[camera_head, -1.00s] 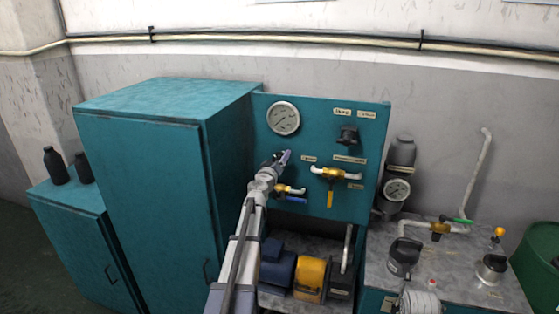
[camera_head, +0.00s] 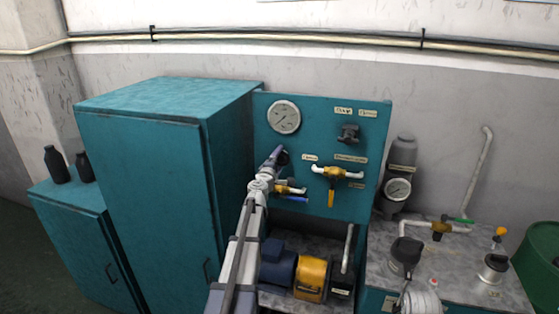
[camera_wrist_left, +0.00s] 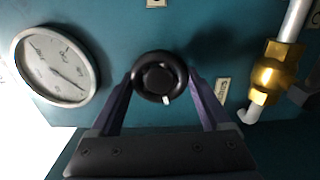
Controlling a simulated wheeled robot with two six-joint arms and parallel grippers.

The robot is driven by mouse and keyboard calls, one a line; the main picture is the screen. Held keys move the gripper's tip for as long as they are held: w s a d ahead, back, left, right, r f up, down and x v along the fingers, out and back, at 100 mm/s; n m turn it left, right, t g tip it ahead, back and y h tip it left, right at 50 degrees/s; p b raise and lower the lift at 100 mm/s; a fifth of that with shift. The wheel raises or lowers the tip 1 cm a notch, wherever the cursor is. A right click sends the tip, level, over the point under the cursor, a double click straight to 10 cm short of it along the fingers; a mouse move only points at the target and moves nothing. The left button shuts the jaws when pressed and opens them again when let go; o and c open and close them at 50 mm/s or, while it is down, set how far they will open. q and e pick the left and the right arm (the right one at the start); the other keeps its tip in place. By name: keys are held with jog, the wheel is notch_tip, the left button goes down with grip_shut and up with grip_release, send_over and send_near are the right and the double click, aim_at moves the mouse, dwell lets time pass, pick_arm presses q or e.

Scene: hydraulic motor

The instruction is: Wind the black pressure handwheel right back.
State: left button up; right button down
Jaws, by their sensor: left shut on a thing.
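My left gripper (camera_head: 274,158) is at the teal panel, below the large round gauge (camera_head: 284,117). In the left wrist view its two fingers stand on either side of a round black handwheel (camera_wrist_left: 159,77), shut on its rim. A small white mark shows at the wheel's lower edge in that view. In the head view the handwheel (camera_head: 284,157) is partly hidden by my gripper. The gauge (camera_wrist_left: 56,65) also shows at the left of the wrist view. My right gripper is out of view.
A black knob (camera_head: 348,134) sits at the panel's upper right. A brass valve with a yellow lever (camera_head: 331,190) is right of my gripper, and a blue-levered valve (camera_head: 292,198) is just below it. A tall teal cabinet (camera_head: 142,190) stands close on the left.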

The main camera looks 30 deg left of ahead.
pick_arm(q)
jog(key=n, duration=0.7)
jog(key=shift+d+f, duration=0.1)
jog(key=shift+f, duration=0.15)
jog(key=n, duration=0.4)
jog(key=shift+d+n, duration=0.1)
jog(key=shift+n, duration=0.3)
jog(key=shift+d+f+n, duration=0.1)
jog(key=shift+n, duration=1.6)
jog(key=o, duration=1.2)
jog(key=v, duration=0.7)
jog(key=shift+s, duration=0.4)
jog(key=shift+d, duration=0.1)
